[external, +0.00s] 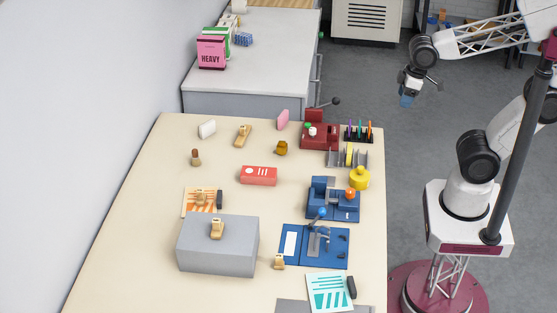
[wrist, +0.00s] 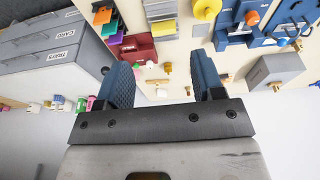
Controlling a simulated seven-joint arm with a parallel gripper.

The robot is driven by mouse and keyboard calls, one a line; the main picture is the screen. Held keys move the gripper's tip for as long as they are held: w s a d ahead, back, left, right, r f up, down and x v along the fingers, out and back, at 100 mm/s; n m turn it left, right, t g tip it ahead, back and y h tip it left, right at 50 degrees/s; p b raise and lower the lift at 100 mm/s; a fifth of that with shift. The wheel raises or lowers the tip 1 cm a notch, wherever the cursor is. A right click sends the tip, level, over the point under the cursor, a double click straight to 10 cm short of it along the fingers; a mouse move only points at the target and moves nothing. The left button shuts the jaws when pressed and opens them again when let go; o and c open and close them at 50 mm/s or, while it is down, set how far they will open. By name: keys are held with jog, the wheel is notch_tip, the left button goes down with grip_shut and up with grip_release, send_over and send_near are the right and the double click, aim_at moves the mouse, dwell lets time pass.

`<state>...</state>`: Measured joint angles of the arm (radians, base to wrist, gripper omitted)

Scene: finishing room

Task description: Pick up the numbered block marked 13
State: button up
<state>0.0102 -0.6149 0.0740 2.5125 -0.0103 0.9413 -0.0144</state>
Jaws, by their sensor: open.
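Several small tan, stamp-like pieces are on the table, and one of them may be the block marked 13; no number is readable on any. One tan piece (external: 242,135) is at the back of the table. Another tan piece (external: 216,229) stands on the grey box. A third tan piece (external: 278,262) stands by the front blue station. My gripper (external: 407,98) is open and empty, raised over the floor to the right of the table and apart from all of these. In the wrist view its two blue fingers (wrist: 163,80) are spread with nothing gripped.
The grey box (external: 218,256) stands at the front left of the table (external: 150,225). Blue stations (external: 335,212), a yellow pot (external: 360,178), a pen rack (external: 358,136) and a dark red machine (external: 320,140) line the right side. A red box (external: 259,175) lies mid-table.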

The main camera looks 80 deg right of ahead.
jog(key=w+d+r+n, duration=0.15)
jog(key=w+n, duration=0.25)
jog(key=w, duration=1.1)
jog(key=n+g, duration=0.3)
jog(key=n, duration=0.9)
send_over(241, 126)
jog(key=f, duration=1.3)
jog(key=s+f, duration=0.1)
jog(key=f, duration=0.6)
jog(key=shift+a+f, duration=0.1)
jog(key=shift+f, duration=0.15)
jog(key=shift+w+f+n, duration=0.3)
jog(key=shift+w+f, duration=0.15)
jog(key=shift+w, duration=0.05)
jog(key=shift+f, duration=0.15)
jog(key=shift+f, duration=1.15)
jog(key=shift+f, duration=0.15)
